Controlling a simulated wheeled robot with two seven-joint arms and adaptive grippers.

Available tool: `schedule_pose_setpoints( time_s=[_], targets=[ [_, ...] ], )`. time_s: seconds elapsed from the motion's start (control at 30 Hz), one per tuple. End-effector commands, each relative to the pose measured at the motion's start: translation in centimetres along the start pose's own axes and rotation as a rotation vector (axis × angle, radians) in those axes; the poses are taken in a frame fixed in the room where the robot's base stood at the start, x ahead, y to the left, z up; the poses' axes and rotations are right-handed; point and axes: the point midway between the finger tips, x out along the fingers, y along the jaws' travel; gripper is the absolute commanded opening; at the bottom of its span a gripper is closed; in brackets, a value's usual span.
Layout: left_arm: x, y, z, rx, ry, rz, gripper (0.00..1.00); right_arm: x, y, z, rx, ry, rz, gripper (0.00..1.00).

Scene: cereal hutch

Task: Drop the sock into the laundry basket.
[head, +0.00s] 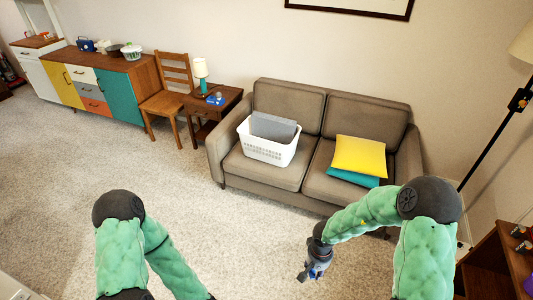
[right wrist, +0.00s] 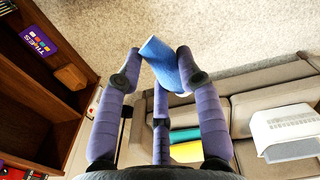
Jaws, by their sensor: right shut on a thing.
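The laundry basket (head: 268,152) is white with slotted sides and stands on the left seat of the sofa. A grey flat-looking item (head: 273,127) sticks up at its back. The basket also shows at the right edge of the right wrist view (right wrist: 275,135). My right gripper (head: 308,273) hangs in front of the sofa, to the right of the basket and apart from it. In the right wrist view its fingers are shut on a blue cloth-like thing, the sock (right wrist: 165,64). The sock is hard to make out in the head view. My left gripper is out of view.
The brown sofa (head: 302,110) also holds a yellow cushion (head: 359,155) on a teal one (head: 352,179). A wooden shelf (right wrist: 42,85) is at the left of the right wrist view. The carpet before the sofa looks clear.

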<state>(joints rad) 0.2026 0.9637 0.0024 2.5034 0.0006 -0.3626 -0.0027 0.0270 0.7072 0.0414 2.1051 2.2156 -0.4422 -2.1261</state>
Motion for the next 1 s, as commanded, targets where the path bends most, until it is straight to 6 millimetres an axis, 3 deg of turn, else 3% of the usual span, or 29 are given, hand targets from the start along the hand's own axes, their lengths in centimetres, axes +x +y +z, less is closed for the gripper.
schedule_pose_setpoints(
  time_s=[0.3,0.5,0.87,1.0],
  targets=[
    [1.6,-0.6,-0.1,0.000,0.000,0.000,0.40,-6.3,1.1,-1.8,-0.116,0.005,-0.001,0.14],
    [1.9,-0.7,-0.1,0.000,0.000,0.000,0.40,-8.3,1.0,-1.8,-0.163,0.001,0.000,0.14],
    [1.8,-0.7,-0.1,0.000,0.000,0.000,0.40,-8.2,1.1,-1.8,-0.167,-0.002,0.001,0.14],
    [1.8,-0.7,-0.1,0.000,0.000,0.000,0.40,-5.2,1.8,-1.5,-0.159,-0.010,0.002,0.14]
  ],
)
